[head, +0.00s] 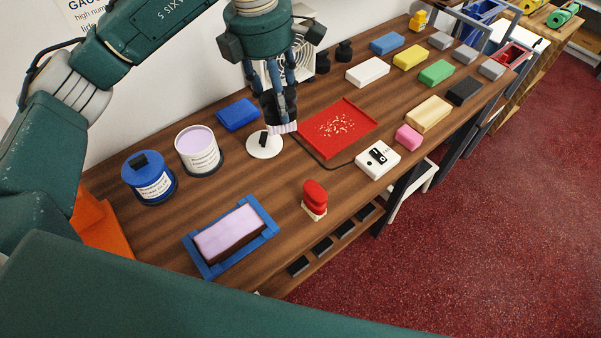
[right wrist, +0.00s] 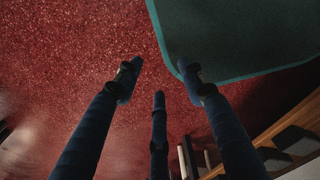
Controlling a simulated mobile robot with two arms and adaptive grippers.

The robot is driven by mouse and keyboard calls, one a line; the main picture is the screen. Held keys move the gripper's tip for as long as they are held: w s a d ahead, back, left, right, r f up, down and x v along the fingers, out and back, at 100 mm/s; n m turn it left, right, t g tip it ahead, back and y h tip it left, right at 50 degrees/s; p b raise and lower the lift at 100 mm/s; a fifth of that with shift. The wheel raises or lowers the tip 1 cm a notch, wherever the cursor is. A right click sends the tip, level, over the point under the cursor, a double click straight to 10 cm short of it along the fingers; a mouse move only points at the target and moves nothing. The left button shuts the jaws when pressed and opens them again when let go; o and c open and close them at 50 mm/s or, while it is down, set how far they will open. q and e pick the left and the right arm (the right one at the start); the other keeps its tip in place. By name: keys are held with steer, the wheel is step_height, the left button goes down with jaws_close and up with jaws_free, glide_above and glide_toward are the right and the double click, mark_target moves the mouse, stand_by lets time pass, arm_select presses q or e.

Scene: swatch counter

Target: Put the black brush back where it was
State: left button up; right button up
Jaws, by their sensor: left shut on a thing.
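My left gripper (head: 277,92) points down at the back of the counter. It is shut on the black brush (head: 279,109), whose bristle end (head: 284,128) is pale lilac and points down. The brush is just behind and right of a round white stand (head: 264,149) with a small black upright piece on it. I cannot tell whether the bristles touch anything. My right gripper (right wrist: 160,85) shows only in the right wrist view, its fingers spread and empty over the red floor.
An open lilac paint tin (head: 199,150), a blue-lidded tin (head: 148,177) and a blue block (head: 238,114) stand left of the stand. A red tray (head: 365,112) with crumbs lies right. A lilac-topped block sits in a blue frame (head: 202,267) in front; a red-topped stamp-like object (head: 314,198) stands nearby.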

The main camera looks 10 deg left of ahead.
mark_target(282, 127)
arm_select(q)
step_height(282, 127, down, 8)
steer(key=shift+d+r+p, duration=0.1)
steer(key=shift+p, duration=1.05)
step_height(282, 127, down, 12)
steer(key=p, duration=0.3)
steer(key=shift+w+r, duration=0.1)
steer(key=shift+r, duration=0.05)
steer(key=shift+f+b, duration=0.3)
steer(key=shift+f, duration=0.1)
steer(key=o, duration=1.1)
steer(key=shift+r, duration=0.1)
arm_select(e)
steer(key=r, duration=0.1)
steer(key=w+d+r, duration=0.1)
steer(key=r, duration=0.3)
steer(key=shift+w+d, duration=0.2)
steer(key=shift+d, duration=0.05)
arm_select(q)
steer(key=shift+r, duration=0.1)
arm_select(e)
steer(key=shift+r, duration=0.1)
